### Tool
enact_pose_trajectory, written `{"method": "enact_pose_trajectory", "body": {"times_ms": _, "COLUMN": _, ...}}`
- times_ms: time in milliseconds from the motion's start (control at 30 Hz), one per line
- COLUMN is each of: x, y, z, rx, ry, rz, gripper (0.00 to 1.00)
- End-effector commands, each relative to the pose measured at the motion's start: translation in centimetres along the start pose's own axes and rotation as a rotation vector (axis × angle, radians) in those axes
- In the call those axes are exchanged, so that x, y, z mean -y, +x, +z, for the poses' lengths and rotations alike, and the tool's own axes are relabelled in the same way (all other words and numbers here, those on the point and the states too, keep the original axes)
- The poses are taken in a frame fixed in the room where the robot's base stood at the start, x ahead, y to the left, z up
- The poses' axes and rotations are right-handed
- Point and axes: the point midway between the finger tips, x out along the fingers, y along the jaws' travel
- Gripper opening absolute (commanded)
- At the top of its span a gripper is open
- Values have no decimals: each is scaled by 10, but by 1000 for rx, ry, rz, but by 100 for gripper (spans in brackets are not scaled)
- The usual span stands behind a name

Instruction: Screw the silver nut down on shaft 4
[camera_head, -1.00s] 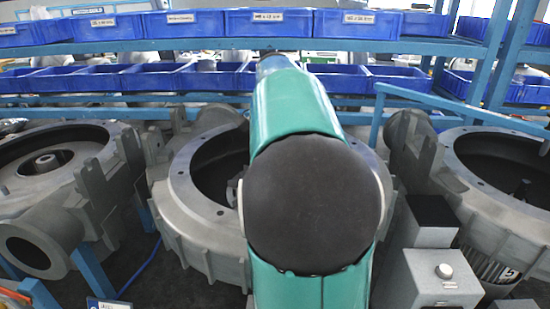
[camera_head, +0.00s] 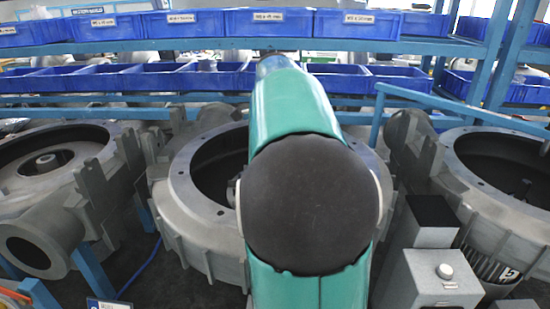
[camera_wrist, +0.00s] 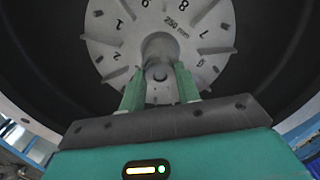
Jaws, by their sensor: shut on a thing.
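In the wrist view, a grey, numbered impeller wheel (camera_wrist: 112,28) marked "250 mm" sits inside a dark round housing. At its hub, a small silver nut (camera_wrist: 159,73) shows between the green fingers of my gripper (camera_wrist: 160,72). The gripper is shut on the nut, one finger on each side. The shaft under the nut is mostly hidden, and I cannot read its number. In the head view, my arm covers the right part of the middle blower housing (camera_head: 182,183), and my gripper and the nut are hidden.
Other blower housings stand at left (camera_head: 62,190) and right (camera_head: 475,195). Blue bins (camera_head: 170,23) fill the rack behind. A blue rail (camera_head: 445,97) runs at right.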

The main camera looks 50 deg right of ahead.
Motion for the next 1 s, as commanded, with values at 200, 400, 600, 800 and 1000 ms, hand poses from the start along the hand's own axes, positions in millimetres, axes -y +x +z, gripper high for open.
{"method": "enact_pose_trajectory", "body": {"times_ms": 200, "x": -1, "y": 1, "z": 0, "rx": -1, "ry": 281, "rz": 4, "gripper": 7}}
{"method": "enact_pose_trajectory", "body": {"times_ms": 400, "x": -1, "y": 1, "z": -1, "rx": -2, "ry": 542, "rz": 4, "gripper": 7}}
{"method": "enact_pose_trajectory", "body": {"times_ms": 600, "x": -1, "y": 1, "z": -1, "rx": -3, "ry": 802, "rz": 5, "gripper": 7}}
{"method": "enact_pose_trajectory", "body": {"times_ms": 800, "x": -2, "y": 1, "z": -1, "rx": -4, "ry": 1064, "rz": 6, "gripper": 7}}
{"method": "enact_pose_trajectory", "body": {"times_ms": 1000, "x": -2, "y": 2, "z": -1, "rx": -6, "ry": 1325, "rz": 7, "gripper": 7}}
